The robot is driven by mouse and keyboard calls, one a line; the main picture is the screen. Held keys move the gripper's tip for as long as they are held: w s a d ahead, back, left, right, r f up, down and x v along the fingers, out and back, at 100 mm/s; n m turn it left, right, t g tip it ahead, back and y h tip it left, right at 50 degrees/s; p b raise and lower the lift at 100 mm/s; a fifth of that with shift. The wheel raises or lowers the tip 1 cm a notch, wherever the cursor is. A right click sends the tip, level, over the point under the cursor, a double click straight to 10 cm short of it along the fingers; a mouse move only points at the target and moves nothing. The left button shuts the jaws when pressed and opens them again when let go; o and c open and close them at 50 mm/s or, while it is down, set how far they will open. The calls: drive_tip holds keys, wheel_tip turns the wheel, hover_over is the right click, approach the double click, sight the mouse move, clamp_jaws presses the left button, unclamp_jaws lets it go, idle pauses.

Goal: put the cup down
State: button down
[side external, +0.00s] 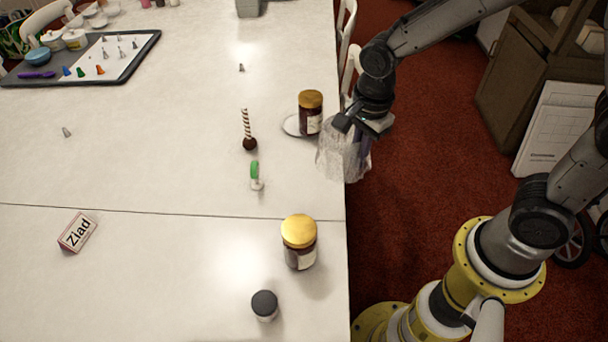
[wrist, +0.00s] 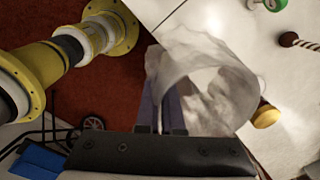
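The clear, crinkled plastic cup (side external: 338,162) is at the right edge of the white table in the side view, overlapping that edge. In the wrist view the cup (wrist: 222,85) shows its round opening and fills the middle. My gripper (side external: 363,147) is at the cup's right side, with its fingers pointing down. In the wrist view the gripper's bluish fingers (wrist: 162,100) are close together at the cup's wall and seem to pinch it. I cannot tell whether the cup's base touches the table.
A gold-lidded jar (side external: 310,112) and a white disc (side external: 291,125) are just left of the cup. A striped stick (side external: 247,130), a green-topped item (side external: 255,175), another gold-lidded jar (side external: 299,245) and a black-lidded jar (side external: 264,306) stand nearby. The table's left middle is mostly clear.

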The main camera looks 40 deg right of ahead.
sight(333, 135)
drive_tip(key=shift+m, duration=0.3)
drive_tip(key=w+f, duration=0.1)
drive_tip(key=w, duration=0.1)
drive_tip(key=w+f, duration=0.1)
drive_tip(key=w, duration=0.4)
drive_tip(key=shift+w+d+f, duration=0.35)
drive_tip(key=shift+w+f, duration=0.05)
drive_tip(key=shift+w+a+f, duration=0.1)
drive_tip(key=shift+w+f, duration=0.65)
drive_tip(key=shift+f, duration=0.7)
drive_tip(key=shift+w+a+f, duration=0.15)
drive_tip(key=shift+w+f, duration=0.65)
drive_tip(key=shift+f, duration=0.65)
drive_tip(key=shift+w+a+f, duration=0.1)
drive_tip(key=shift+w+f, duration=0.65)
drive_tip(key=shift+f, duration=0.7)
drive_tip(key=shift+f, duration=0.15)
drive_tip(key=c, duration=1.1)
unclamp_jaws()
drive_tip(key=shift+o, duration=0.2)
